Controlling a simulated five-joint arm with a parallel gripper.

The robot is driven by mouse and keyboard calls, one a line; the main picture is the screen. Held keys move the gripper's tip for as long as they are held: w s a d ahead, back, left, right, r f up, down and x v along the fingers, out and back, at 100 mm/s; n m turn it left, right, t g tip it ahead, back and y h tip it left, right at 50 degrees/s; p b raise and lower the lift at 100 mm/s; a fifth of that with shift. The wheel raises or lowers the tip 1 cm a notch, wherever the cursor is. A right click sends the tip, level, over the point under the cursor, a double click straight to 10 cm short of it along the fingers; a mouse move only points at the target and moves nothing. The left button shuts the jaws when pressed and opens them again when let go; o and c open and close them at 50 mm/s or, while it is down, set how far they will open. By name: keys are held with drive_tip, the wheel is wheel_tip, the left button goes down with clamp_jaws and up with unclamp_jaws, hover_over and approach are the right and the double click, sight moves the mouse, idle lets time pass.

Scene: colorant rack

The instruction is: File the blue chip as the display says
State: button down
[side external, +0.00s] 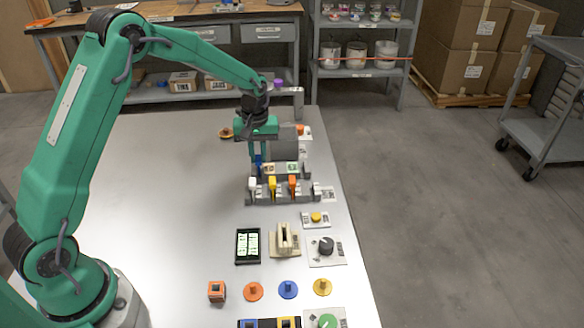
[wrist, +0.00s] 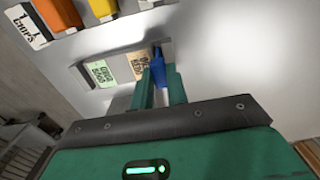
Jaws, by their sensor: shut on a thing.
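My gripper (side external: 257,166) is shut on the blue chip (side external: 259,161), holding it upright over the left end of the rear labelled block (side external: 305,169). In the wrist view the blue chip (wrist: 158,70) stands between the two fingers (wrist: 159,84), beside a beige label (wrist: 138,66) and a green label (wrist: 100,72). I cannot tell whether the chip touches the block. The front chip rack (side external: 285,198) holds a white chip (side external: 253,184), a yellow chip (side external: 273,184) and an orange chip (side external: 293,184). The display (side external: 248,246) is lit pale green; its writing is too small to read.
A beige slotted holder (side external: 284,240), a black knob (side external: 326,246) and a yellow button (side external: 316,217) stand before the rack. Orange, blue and yellow discs (side external: 288,289) lie nearer the front. The table's left part (side external: 170,200) is clear.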

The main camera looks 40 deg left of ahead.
idle(0.3)
drive_tip(key=c, duration=1)
unclamp_jaws()
drive_tip(key=shift+r, duration=3.5)
